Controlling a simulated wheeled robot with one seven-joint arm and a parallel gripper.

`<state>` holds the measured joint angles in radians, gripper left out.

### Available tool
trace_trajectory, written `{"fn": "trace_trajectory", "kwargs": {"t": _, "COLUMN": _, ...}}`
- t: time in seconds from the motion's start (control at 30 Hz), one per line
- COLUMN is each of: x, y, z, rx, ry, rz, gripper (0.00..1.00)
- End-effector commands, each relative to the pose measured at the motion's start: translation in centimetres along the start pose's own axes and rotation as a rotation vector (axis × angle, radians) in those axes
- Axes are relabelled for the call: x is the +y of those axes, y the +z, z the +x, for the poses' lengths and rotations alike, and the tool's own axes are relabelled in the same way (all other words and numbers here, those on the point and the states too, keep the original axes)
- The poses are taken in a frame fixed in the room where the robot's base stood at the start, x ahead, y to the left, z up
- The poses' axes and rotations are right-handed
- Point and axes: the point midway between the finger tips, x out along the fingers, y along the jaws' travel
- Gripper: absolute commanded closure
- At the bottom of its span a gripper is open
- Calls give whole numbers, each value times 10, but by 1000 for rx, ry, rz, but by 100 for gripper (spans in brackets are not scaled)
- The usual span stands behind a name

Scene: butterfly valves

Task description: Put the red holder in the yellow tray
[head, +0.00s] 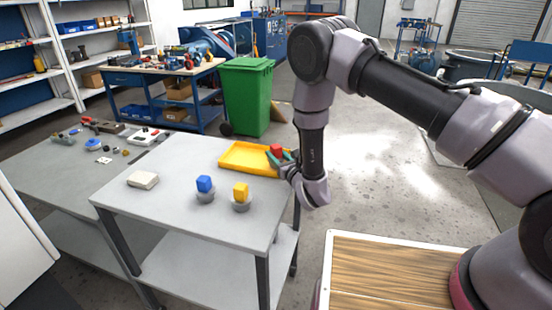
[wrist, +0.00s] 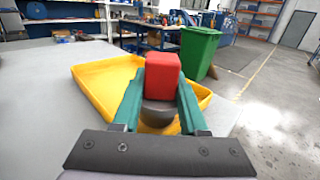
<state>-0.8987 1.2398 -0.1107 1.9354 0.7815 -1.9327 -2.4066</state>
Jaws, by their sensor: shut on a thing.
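The red holder, a red block (head: 276,149) on a round dark grey base, is gripped by my gripper (head: 284,162). In the wrist view the red holder (wrist: 162,75) stands upright between the two green fingers of my gripper (wrist: 159,100), which are shut on its grey base. The yellow tray (head: 240,148) lies at the far right corner of the grey table. In the wrist view the yellow tray (wrist: 95,80) is behind and below the holder. The holder appears over the tray's near right part; I cannot tell whether its base touches the tray floor.
A blue holder (head: 205,184) and a yellow holder (head: 241,193) stand on the grey table (head: 170,205) near its front. A whitish box (head: 143,180) lies at the left. A green bin (head: 246,95) stands behind the table. The table's middle is clear.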

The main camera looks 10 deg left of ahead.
Motion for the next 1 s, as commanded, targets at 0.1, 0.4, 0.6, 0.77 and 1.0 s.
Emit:
{"fn": "trace_trajectory", "kwargs": {"t": 0.1, "x": 1, "y": -11, "z": 1, "rx": -4, "ry": 1, "rz": 1, "gripper": 100}}
{"fn": "trace_trajectory", "kwargs": {"t": 0.4, "x": 1, "y": -12, "z": 1, "rx": -4, "ry": 1, "rz": 0, "gripper": 100}}
{"fn": "trace_trajectory", "kwargs": {"t": 0.6, "x": 0, "y": -15, "z": 0, "rx": 0, "ry": 0, "rz": 0, "gripper": 28}}
{"fn": "trace_trajectory", "kwargs": {"t": 0.77, "x": 0, "y": -15, "z": 0, "rx": 0, "ry": 0, "rz": 0, "gripper": 28}}
{"fn": "trace_trajectory", "kwargs": {"t": 1.0, "x": 0, "y": -13, "z": -5, "rx": 1, "ry": 0, "rz": 0, "gripper": 28}}
